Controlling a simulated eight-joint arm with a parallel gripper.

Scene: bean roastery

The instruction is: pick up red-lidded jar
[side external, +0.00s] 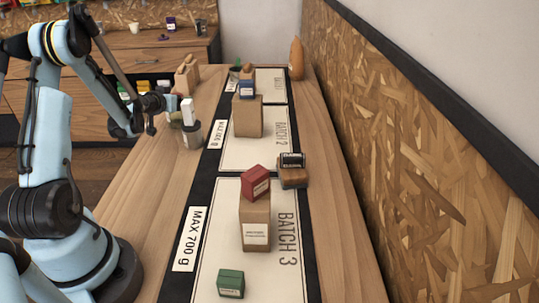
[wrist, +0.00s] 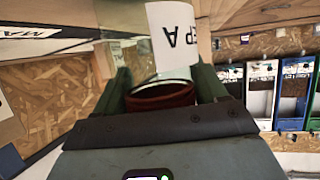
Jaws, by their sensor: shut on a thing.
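A round dark-red lid, the top of the red-lidded jar (wrist: 160,97), sits between the two dark green fingers of my gripper (wrist: 163,84) in the wrist view. A pale strip of the jar shows just beyond the lid; the rest is hidden. My gripper is shut on it. In the side view my gripper (side external: 162,104) is above the left side of the wooden table, beside a white upright piece (side external: 188,112) over a dark grey pot (side external: 191,135). The jar cannot be made out clearly there.
A white card (wrist: 174,40) with upside-down letters is close beyond the fingers. A chipboard wall (side external: 420,150) bounds the right.

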